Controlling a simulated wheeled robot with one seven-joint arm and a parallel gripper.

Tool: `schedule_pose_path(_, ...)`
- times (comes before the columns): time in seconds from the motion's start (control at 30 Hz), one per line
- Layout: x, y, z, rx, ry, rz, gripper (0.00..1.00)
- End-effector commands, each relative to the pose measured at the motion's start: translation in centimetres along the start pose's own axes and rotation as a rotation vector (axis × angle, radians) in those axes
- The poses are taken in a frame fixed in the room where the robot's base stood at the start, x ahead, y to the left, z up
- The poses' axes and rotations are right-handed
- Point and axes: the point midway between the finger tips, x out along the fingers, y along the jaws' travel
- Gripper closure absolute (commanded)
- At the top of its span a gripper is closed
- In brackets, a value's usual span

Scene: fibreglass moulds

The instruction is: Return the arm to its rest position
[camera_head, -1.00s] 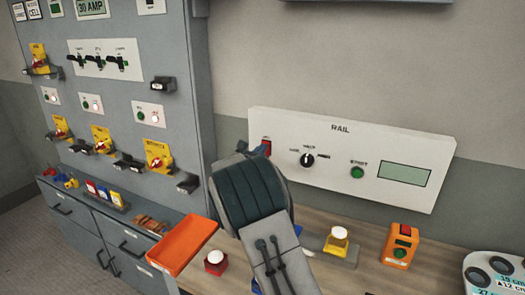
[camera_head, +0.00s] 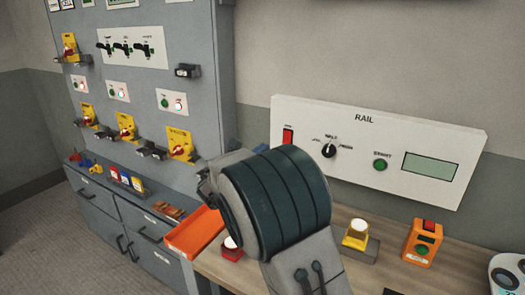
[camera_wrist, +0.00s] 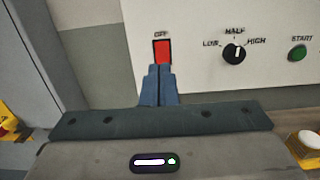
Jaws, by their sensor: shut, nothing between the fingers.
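My gripper (camera_wrist: 158,72) shows in the wrist view as two blue fingers pressed together, shut and empty. Its tips appear just below the red switch (camera_wrist: 162,51) marked OFF on the white RAIL panel; whether they touch it I cannot tell. In the head view my arm's dark banded link stands large in front of the bench, and the fingers are hidden. The red switch (camera_head: 288,137) is clear of the arm there.
The RAIL panel (camera_head: 450,135) also carries a black knob (camera_head: 329,151), a green START button (camera_head: 380,165) and a display. An orange tray (camera_head: 193,236), a yellow-based button (camera_head: 359,233) and an orange box (camera_head: 422,242) sit on the bench. A grey cabinet (camera_head: 150,100) stands left.

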Motion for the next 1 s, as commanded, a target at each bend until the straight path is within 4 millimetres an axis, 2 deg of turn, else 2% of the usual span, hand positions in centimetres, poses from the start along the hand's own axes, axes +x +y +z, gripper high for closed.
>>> schedule_pose_path(0.13,0.1,-0.3,0.0,0.009,0.006,-0.007,1.0)
schedule_pose_path(0.23,0.5,-2.5,0.0,0.067,0.048,-0.057,1.0)
schedule_pose_path(0.37,0.7,-8.8,-0.7,0.253,0.174,-0.211,1.0)
schedule_pose_path(0.4,0.4,-11.2,-1.1,0.33,0.222,-0.275,1.0)
schedule_pose_path(0.47,-0.4,-14.7,-1.7,0.453,0.291,-0.374,1.0)
schedule_pose_path(0.5,-1.1,-16.8,-2.2,0.535,0.334,-0.44,1.0)
schedule_pose_path(0.6,-3.6,-21.4,-3.5,0.745,0.429,-0.605,1.0)
schedule_pose_path(0.7,-6.7,-25.0,-4.6,0.955,0.508,-0.771,1.0)
schedule_pose_path(0.8,-10.3,-27.8,-5.7,1.166,0.571,-0.938,1.0)
schedule_pose_path(0.9,-14.1,-29.6,-6.6,1.377,0.618,-1.107,1.0)
schedule_pose_path(1.0,-17.8,-30.7,-7.2,1.587,0.653,-1.274,1.0)
